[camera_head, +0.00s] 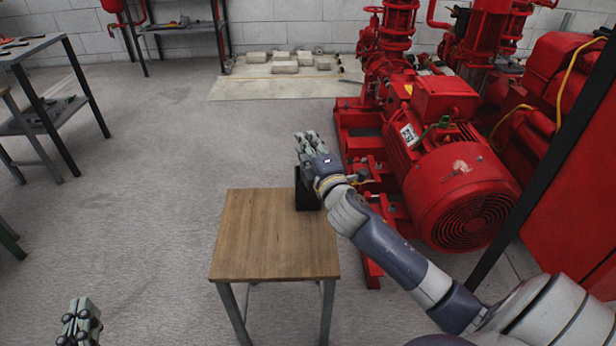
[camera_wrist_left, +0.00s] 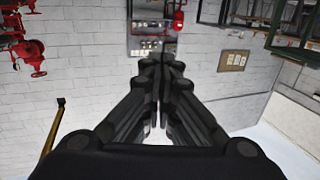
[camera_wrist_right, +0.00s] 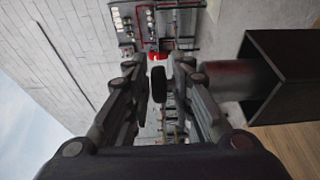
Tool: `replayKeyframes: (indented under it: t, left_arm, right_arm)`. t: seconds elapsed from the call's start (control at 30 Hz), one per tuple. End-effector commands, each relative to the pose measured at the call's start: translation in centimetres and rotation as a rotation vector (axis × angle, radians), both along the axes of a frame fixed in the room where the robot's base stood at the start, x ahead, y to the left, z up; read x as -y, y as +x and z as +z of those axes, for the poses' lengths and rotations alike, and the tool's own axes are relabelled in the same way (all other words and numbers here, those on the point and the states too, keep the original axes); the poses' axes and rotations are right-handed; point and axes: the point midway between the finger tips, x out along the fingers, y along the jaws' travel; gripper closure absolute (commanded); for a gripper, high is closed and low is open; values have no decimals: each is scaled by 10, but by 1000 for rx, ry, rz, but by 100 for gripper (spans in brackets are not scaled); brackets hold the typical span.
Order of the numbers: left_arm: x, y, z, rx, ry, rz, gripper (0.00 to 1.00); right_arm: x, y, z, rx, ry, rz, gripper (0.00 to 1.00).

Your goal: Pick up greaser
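A black open-ended box (camera_head: 307,190) stands on the far right of a small wooden table (camera_head: 270,240). In the right wrist view the box (camera_wrist_right: 285,75) is at the right, with a dull red cylinder (camera_wrist_right: 228,80) reaching out of its opening toward my fingers; this looks like the greaser. A dark rounded piece (camera_wrist_right: 158,85) shows between the fingers, possibly its end. My right gripper (camera_head: 304,143) is above the box, its fingers (camera_wrist_right: 160,62) apart; contact cannot be told. My left gripper (camera_head: 75,322) is at the lower left, its fingertips (camera_wrist_left: 160,65) close together and empty.
A red pump and motor (camera_head: 460,190) stand right of the table, close to my right arm. A black post (camera_head: 550,165) rises at the right. Metal workbenches (camera_head: 45,90) stand at the left. Open grey floor lies left of the table.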

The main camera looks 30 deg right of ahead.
Motion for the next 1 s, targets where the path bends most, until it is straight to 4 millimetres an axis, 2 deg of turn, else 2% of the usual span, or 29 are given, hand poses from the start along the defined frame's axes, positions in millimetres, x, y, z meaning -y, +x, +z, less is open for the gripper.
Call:
replayKeyframes:
  t: [0.03,0.07,0.13,0.17,0.77,1.0]
  left_arm:
    - [0,0,0,0,0,0,100]
    - [0,0,0,-1,0,0,100]
    - [0,0,0,-1,0,0,100]
    - [0,0,0,-1,0,0,100]
    - [0,-1,-3,-23,6,0,100]
    - [-8,-8,-32,-168,42,13,100]
  right_arm:
    - [0,0,0,0,0,0,78]
    - [0,0,0,0,0,0,83]
    - [0,0,0,0,0,0,99]
    - [0,0,0,0,0,0,100]
    - [0,0,5,3,-1,1,100]
    - [0,0,19,5,0,1,100]
